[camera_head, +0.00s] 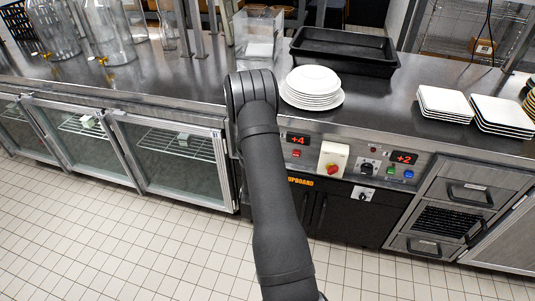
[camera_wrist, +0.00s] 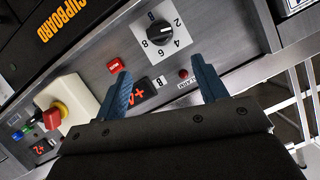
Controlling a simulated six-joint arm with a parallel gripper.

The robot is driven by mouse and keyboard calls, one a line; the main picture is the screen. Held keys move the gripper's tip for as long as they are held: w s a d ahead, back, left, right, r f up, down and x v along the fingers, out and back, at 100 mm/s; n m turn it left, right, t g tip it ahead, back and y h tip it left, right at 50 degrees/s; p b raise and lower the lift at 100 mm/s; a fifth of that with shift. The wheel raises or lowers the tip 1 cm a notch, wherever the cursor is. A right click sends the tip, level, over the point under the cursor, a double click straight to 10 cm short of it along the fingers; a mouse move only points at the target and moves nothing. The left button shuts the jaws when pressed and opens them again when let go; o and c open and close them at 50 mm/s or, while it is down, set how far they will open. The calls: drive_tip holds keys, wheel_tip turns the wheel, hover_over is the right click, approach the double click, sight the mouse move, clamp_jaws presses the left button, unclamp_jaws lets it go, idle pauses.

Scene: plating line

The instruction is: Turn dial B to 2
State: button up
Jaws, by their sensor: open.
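In the wrist view, a black dial knob (camera_wrist: 159,28) sits on a white plate with numerals around it, among them 2 and 4. A small B label (camera_wrist: 159,82) is on the panel beside the red display (camera_wrist: 138,95) reading +4. I cannot tell which numeral the knob points to. My gripper (camera_wrist: 160,70) is open and empty. Its two blue fingers point toward the panel, with the dial beyond the gap between their tips and apart from them. In the head view, my arm hides the gripper and this dial; the +4 display (camera_head: 297,139) shows.
A yellow-and-white box with a red knob (camera_head: 333,160) projects from the panel, near a second dial (camera_head: 364,194) and a +2 display (camera_head: 404,157). Plates (camera_head: 312,90) and a black tray (camera_head: 343,50) stand on the counter above. The floor in front is clear.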

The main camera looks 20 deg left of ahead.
drive_tip(key=x, duration=1.4)
drive_tip(key=c, duration=0.9)
